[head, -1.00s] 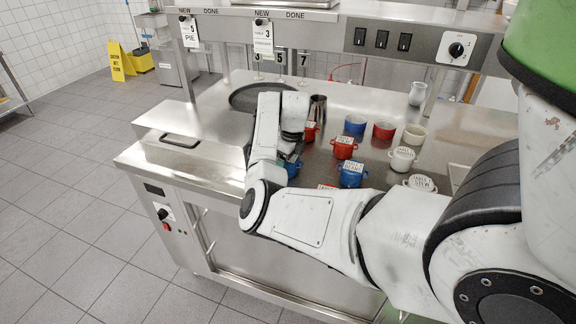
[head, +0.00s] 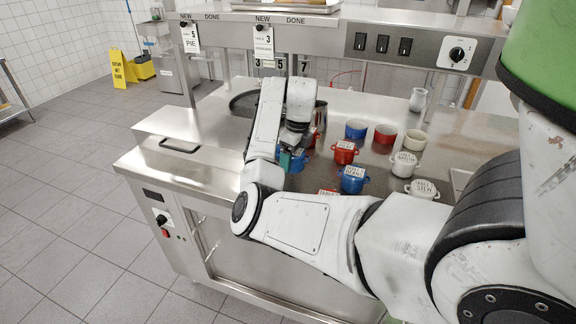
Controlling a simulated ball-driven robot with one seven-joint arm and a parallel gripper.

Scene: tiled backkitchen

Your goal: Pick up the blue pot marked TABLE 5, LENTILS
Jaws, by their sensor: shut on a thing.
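My gripper (head: 292,148) is over the left part of the steel counter, pointing down, and mostly hidden by my own arm. It is shut on a blue pot (head: 297,163), which shows only in part beside and below the fingers. The label of this held pot is hidden, so I cannot read its marking. Another blue pot (head: 352,184) with a white label on top stands on the counter to the right of my gripper. Its print is too small to read surely.
A red labelled pot (head: 344,155), white labelled pots (head: 403,166) and open blue (head: 356,130) and red bowls (head: 384,134) stand to the right. A dark round pan (head: 243,104) lies behind. A shelf (head: 330,32) with hanging tickets spans above. The counter's front left is clear.

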